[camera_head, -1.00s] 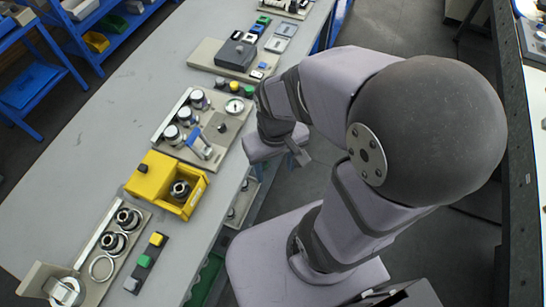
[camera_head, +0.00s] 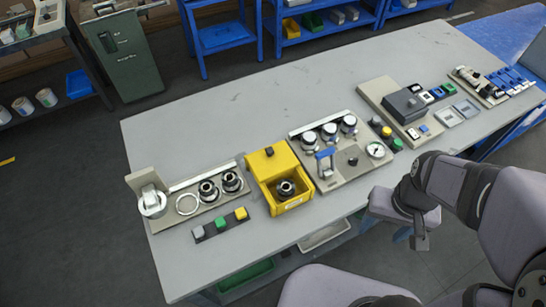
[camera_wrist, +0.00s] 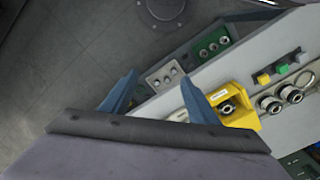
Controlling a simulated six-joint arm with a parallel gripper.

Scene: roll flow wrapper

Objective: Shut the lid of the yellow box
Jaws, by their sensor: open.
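The yellow box (camera_head: 289,207) stands on the table's front part, left of the panel with gauges. Its yellow lid (camera_head: 268,160), with a black knob, covers only the rear part. The front part is open and shows a dark round metal fitting (camera_head: 286,188) inside. The box also shows in the wrist view (camera_wrist: 243,121), just right of my finger. My gripper (camera_head: 415,238) is off the table's front edge, right of the box and apart from it. In the wrist view its two blue fingers (camera_wrist: 158,92) are spread, with nothing between them.
Right of the box is a beige panel (camera_head: 345,183) with knobs, a blue handle and a gauge. To the left are a beige fitting rack (camera_head: 210,210) and a strip of coloured buttons (camera_head: 221,225). The table (camera_head: 230,125) is clear behind these.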

